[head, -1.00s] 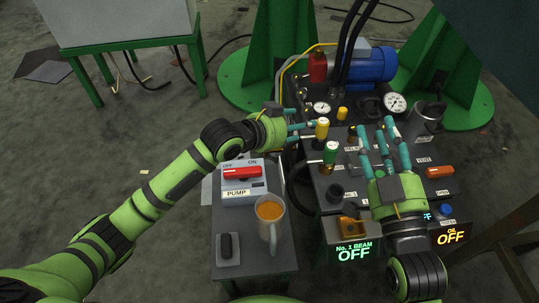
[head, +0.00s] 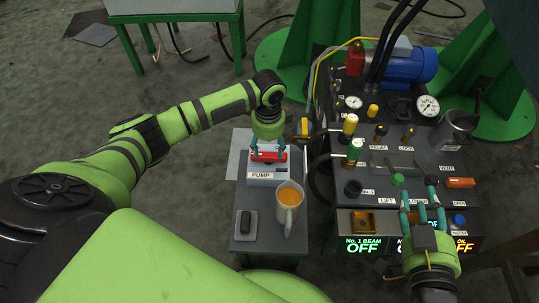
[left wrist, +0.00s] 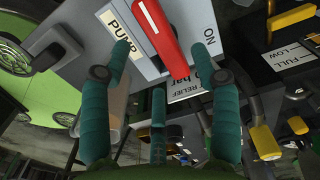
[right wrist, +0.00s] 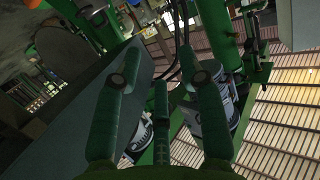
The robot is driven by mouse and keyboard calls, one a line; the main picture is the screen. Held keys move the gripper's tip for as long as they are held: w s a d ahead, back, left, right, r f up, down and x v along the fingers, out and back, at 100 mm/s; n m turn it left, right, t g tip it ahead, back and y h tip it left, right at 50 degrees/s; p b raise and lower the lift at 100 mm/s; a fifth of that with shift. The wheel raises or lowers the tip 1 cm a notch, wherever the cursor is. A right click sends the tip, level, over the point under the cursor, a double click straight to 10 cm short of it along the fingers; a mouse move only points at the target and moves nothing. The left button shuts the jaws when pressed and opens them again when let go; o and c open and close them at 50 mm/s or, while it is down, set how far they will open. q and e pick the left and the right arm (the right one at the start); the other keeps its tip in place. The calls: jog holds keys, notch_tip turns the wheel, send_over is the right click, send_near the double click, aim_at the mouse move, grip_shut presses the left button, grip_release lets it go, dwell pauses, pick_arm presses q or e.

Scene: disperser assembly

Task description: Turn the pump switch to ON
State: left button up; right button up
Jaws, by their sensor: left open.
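The pump switch (head: 268,156) is a red bar handle on the light grey pump box (head: 262,179) marked PUMP. My left gripper (head: 268,146) is directly above it, pointing down, with its fingers open. In the left wrist view the red handle (left wrist: 161,38) lies between the spread fingertips, and the ON label shows to its right. The OFF label is hidden, and I cannot tell if the fingers touch the handle. My right gripper (head: 423,209) is open and empty near the front of the control panel (head: 372,197); its spread fingers show in the right wrist view (right wrist: 160,82).
An orange-filled mug (head: 288,206) and a black device on a pale plate (head: 245,224) stand on the small table in front of the pump box. Valves with yellow (head: 350,122) and green (head: 355,149) tops stand to the right. Open floor lies left.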

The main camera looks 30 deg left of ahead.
aim_at(268, 157)
pick_arm(q)
notch_tip(268, 157, down, 4)
jog(key=shift+f+b, duration=0.1)
jog(key=shift+b, duration=0.75)
jog(key=shift+f, duration=0.15)
pick_arm(e)
jog(key=s+a+r+t+y, duration=0.1)
jog(key=r+t+y, duration=0.1)
jog(key=r, duration=0.4)
jog(key=a+r+n+t+y, duration=0.1)
jog(key=a+r+t+y, duration=0.1)
jog(key=r+t, duration=0.2)
jog(key=shift+s+r+n, duration=0.3)
jog(key=shift+s+r, duration=0.1)
jog(key=shift+r, duration=0.55)
jog(key=shift+a, duration=0.1)
pick_arm(q)
jog(key=c, duration=1.2)
